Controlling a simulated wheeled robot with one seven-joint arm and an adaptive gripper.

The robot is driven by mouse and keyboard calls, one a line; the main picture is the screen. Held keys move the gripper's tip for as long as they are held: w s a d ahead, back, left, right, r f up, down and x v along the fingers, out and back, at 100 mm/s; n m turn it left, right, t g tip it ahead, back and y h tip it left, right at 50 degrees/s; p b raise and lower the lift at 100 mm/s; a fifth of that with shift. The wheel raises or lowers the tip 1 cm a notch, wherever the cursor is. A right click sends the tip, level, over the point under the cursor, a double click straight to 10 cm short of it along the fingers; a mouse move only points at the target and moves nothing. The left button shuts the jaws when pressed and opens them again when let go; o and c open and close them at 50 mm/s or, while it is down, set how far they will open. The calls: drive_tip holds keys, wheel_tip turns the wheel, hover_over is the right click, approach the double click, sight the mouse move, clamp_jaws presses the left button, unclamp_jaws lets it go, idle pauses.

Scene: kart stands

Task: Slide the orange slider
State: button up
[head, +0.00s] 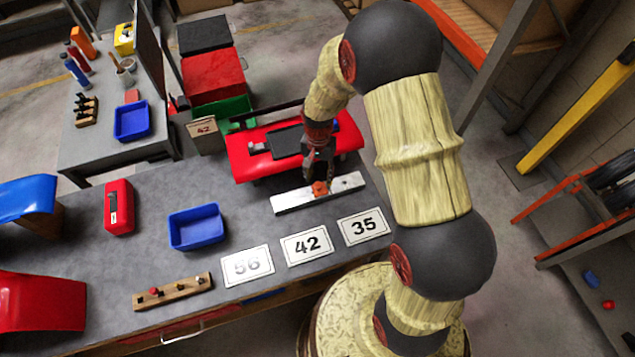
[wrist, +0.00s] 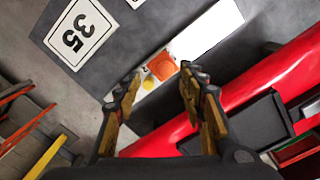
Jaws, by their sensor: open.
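The orange slider (head: 320,188) sits on a white rail (head: 291,199) on the grey workbench, right of the rail's middle in the head view. In the wrist view the orange slider (wrist: 163,68) shows on the white rail (wrist: 212,28), beside a round yellow mark (wrist: 149,82). My gripper (head: 318,175) is over the rail at the slider. In the wrist view my gripper (wrist: 158,84) is open, one finger on each side of the slider's line. Nothing is held. I cannot tell whether a finger touches the slider.
A red kart part (head: 245,165) with a black panel lies right behind the rail. Number cards 56 (head: 247,265), 42 (head: 307,245) and 35 (head: 363,226) lie in front. A blue tray (head: 196,228) and a wooden peg block (head: 172,292) stand to the left.

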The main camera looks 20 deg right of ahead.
sight(318, 185)
drive_tip(key=shift+w+r+m+t, duration=0.2)
drive_tip(key=shift+w+m+t, duration=0.1)
drive_tip(key=shift+w+m, duration=0.3)
drive_tip(key=shift+f, duration=0.2)
wheel_tip(318, 185, down, 7)
drive_tip(key=shift+f, duration=0.2)
drive_tip(key=shift+w, duration=0.1)
clamp_jaws()
idle(0.5)
